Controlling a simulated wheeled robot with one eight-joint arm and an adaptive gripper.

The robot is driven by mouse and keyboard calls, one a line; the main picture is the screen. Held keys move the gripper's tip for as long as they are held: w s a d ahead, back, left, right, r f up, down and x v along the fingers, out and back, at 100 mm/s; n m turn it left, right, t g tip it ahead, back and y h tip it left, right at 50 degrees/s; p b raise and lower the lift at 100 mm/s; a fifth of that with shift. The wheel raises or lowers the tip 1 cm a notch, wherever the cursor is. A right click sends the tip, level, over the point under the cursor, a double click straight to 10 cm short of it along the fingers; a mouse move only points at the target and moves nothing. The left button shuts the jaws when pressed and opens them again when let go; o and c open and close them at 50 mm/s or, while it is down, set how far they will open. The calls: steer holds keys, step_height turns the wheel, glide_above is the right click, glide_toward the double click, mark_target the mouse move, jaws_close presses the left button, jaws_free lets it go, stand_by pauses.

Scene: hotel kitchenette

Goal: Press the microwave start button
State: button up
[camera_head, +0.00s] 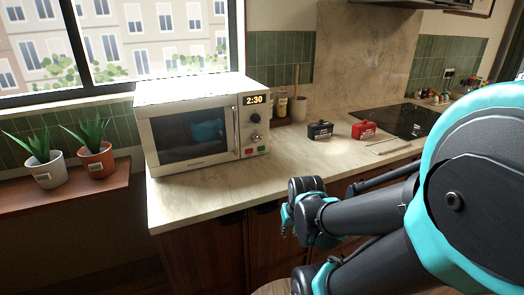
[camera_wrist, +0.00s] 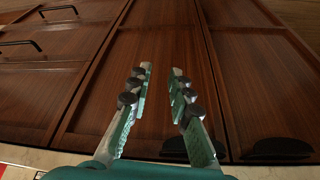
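The white microwave (camera_head: 189,88) stands on the counter with its door shut. A blue item shows through its dark window. Its control panel at the right has a display (camera_head: 255,99) reading 2:30, two dark knobs, and a red button (camera_head: 249,152) and a green button (camera_head: 261,149) at the bottom. I cannot read any button labels. My gripper (camera_head: 287,218) is in front of the counter edge, below and to the right of the microwave, apart from it. In the wrist view my gripper (camera_wrist: 160,70) has its two fingers apart with nothing between them, facing brown cabinet doors (camera_wrist: 160,30).
On the counter (camera_head: 225,180) stand a black box (camera_head: 320,130) and a red box (camera_head: 363,130), with a dark cooktop (camera_head: 405,120) behind. Two potted plants, one in a white pot (camera_head: 47,170) and one in an orange pot (camera_head: 97,161), stand on a left ledge. Counter before the microwave is clear.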

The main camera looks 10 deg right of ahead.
jaws_close()
stand_by(0.7)
stand_by(0.4)
